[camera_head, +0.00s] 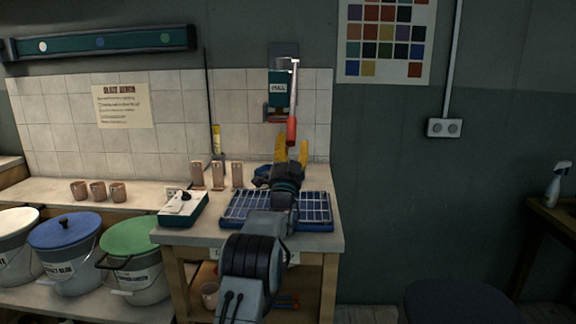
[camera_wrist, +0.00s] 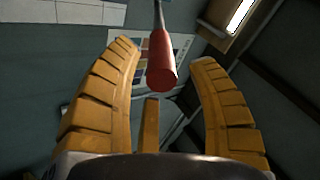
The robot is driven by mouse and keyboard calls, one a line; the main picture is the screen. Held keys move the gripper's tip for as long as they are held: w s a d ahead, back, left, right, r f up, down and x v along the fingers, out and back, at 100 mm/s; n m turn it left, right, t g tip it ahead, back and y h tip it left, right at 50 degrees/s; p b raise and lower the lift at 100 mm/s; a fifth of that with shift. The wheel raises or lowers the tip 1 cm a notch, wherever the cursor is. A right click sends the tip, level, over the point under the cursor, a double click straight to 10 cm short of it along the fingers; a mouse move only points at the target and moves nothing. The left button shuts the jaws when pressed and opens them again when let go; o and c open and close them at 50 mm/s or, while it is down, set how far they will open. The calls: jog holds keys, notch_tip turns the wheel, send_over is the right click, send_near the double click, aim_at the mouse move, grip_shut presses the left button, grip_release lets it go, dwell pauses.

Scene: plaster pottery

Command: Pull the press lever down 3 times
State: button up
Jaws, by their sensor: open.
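The press lever is a thin grey rod with a red handle (camera_head: 291,130), hanging down in front of a green wall-mounted press (camera_head: 279,92) marked with a label.
A blue gridded tray (camera_head: 325,213) lies on the workbench under my arm. A green-and-white box (camera_head: 180,207) stands left of it. Several clay pieces (camera_head: 217,175) stand behind. Lidded buckets (camera_head: 66,232) are at the left. The wall right of the press is clear at lever height.

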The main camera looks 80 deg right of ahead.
jog(key=v, duration=0.6)
jog(key=shift+a+f, duration=0.2)
jog(key=shift+c, duration=0.4)
